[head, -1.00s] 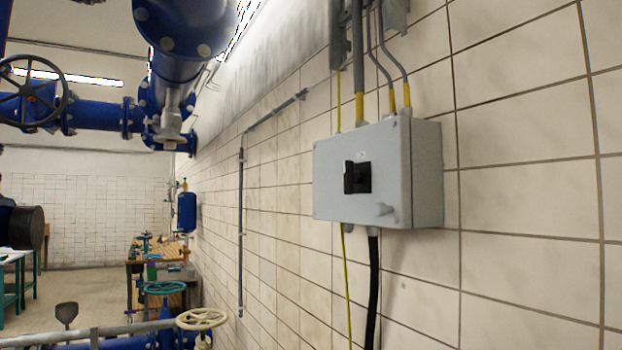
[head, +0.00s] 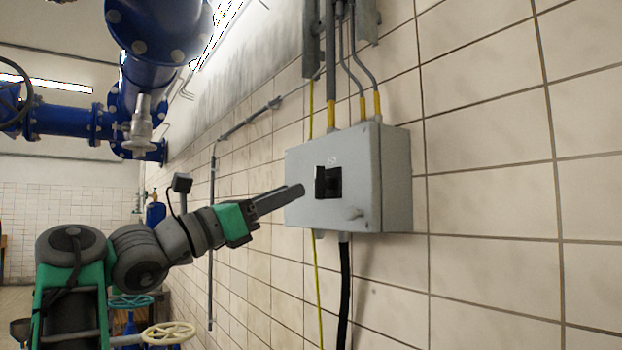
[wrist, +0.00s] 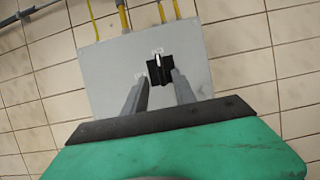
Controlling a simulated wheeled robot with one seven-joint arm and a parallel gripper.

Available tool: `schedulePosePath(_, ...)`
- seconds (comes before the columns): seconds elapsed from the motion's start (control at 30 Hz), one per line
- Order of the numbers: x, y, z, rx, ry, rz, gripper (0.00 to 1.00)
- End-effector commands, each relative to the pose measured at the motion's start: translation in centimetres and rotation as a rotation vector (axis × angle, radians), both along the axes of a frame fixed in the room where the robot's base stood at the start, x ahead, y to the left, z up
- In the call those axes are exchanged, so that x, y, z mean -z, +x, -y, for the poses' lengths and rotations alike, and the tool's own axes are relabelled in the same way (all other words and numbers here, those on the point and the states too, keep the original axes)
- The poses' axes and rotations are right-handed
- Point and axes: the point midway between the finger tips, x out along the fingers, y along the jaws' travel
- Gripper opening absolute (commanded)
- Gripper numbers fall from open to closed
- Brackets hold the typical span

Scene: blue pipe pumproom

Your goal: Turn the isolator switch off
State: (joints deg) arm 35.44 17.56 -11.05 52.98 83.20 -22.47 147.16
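The isolator switch is a black rotary knob (head: 328,182) on the front of a light grey wall box (head: 365,205). In the wrist view the knob (wrist: 156,71) shows a white mark near its upper end and small labels beside it. My gripper (head: 300,189) reaches in from the left, its fingertips close in front of the knob. In the wrist view my gripper (wrist: 160,76) is open, with one finger on each side of the knob. I cannot tell whether either finger touches it.
Conduits with yellow ends (head: 332,115) enter the box from above. A black cable (head: 345,290) and a yellow-green wire (head: 317,285) hang below. A large blue pipe (head: 160,30) is overhead at upper left. Tiled wall right of the box is clear.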

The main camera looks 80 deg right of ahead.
Motion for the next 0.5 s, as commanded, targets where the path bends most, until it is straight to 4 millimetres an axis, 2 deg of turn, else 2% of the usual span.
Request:
schedulePosePath(0.03,-1.4,-0.6,0.4,0.004,0.003,-0.003,0.33)
schedulePosePath(0.17,-2.3,-1.6,1.6,0.003,0.004,-0.005,0.33)
schedulePosePath(0.5,-2.7,-4.0,4.4,-0.001,0.004,-0.001,0.33)
